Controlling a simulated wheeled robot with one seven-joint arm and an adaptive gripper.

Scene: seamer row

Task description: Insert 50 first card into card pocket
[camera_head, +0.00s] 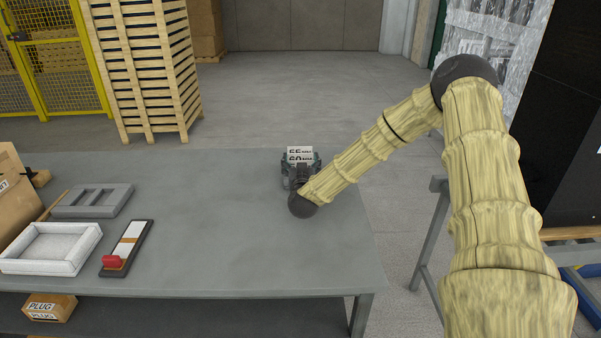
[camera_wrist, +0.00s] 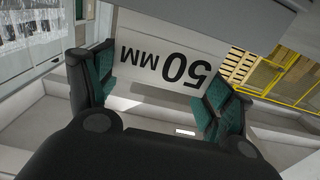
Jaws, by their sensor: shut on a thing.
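The white card (camera_wrist: 150,38) with black "50 MM" lettering appears upside down in the wrist view. It sits between the teal pads of my gripper (camera_wrist: 162,92), which is shut on it. In the head view my gripper (camera_head: 300,173) is over the far right part of the grey table, and white faces with black lettering (camera_head: 300,155) show just beyond it. A plain grey surface (camera_wrist: 215,14) crosses the top of the wrist view, close to the card. I cannot tell whether it is the card pocket, or whether the card touches it.
On the grey table (camera_head: 230,230), a slotted grey block (camera_head: 93,200), a white tray (camera_head: 50,265) and a dark board with a red knob (camera_head: 128,248) stand at left. A cardboard box (camera_head: 15,205) is at the left edge. The table's middle is clear. A pallet stack (camera_head: 143,65) stands beyond.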

